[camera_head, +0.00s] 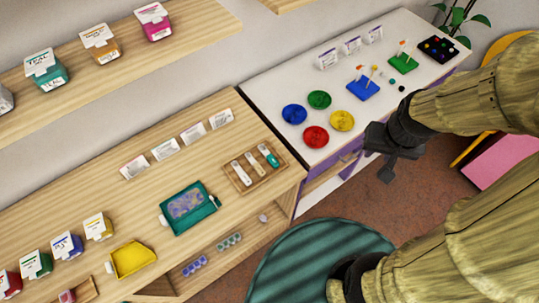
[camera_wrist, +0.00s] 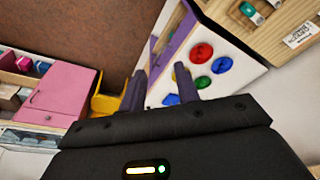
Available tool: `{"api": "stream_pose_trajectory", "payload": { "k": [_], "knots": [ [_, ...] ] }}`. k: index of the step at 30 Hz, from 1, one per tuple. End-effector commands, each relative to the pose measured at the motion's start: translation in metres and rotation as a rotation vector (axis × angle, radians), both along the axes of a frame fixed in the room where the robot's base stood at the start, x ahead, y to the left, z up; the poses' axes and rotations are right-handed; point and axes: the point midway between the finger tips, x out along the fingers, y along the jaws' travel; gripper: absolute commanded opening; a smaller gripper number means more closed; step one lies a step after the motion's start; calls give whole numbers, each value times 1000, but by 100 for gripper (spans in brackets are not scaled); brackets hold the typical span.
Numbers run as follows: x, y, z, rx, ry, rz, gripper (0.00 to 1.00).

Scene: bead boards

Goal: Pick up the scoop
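I cannot tell for certain which thing is the scoop. A yellow open pan (camera_head: 132,260) with a pale tab at its left lies on the wooden counter. A teal tray (camera_head: 188,209) with patterned contents and a dark tab at its right lies nearby. A wooden holder (camera_head: 243,188) carries three slim pieces, two pale and one teal; part of it shows in the wrist view (camera_wrist: 285,18). My gripper (camera_head: 379,156) is in the air beside the white table's front edge, away from these things. In the wrist view its fingers (camera_wrist: 160,86) are apart and empty.
The white table (camera_head: 280,82) bears blue, green, red and yellow dishes (camera_head: 342,121), a blue peg board (camera_head: 363,89) and a black bead tray (camera_head: 437,49). Small cards (camera_head: 165,149) stand on the wooden counter. Jars (camera_head: 46,70) stand on the upper shelf. A pink box (camera_wrist: 58,88) shows left.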

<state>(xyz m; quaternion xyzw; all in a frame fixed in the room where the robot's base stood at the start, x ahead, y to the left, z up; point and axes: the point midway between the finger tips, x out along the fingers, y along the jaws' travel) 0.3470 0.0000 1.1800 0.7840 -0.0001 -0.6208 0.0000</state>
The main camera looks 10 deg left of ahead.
Motion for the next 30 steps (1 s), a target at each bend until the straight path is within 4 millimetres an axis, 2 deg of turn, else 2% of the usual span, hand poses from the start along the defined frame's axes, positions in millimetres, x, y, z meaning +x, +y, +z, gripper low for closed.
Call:
{"api": "stream_pose_trajectory", "payload": {
  "k": [5, 10, 14, 18, 24, 27, 30],
  "knots": [
    [6, 7, -5, -1, 7, 30, 32],
    [30, 40, -22, -7, 43, 160, 32],
    [53, 84, -40, -21, 86, 317, 32],
    [71, 141, -60, -44, 134, 496, 32],
    [75, 221, -84, -84, 191, 731, 32],
    [73, 245, -89, -98, 207, 800, 32],
    [71, 255, -90, -103, 214, 829, 32]
  ]
}}
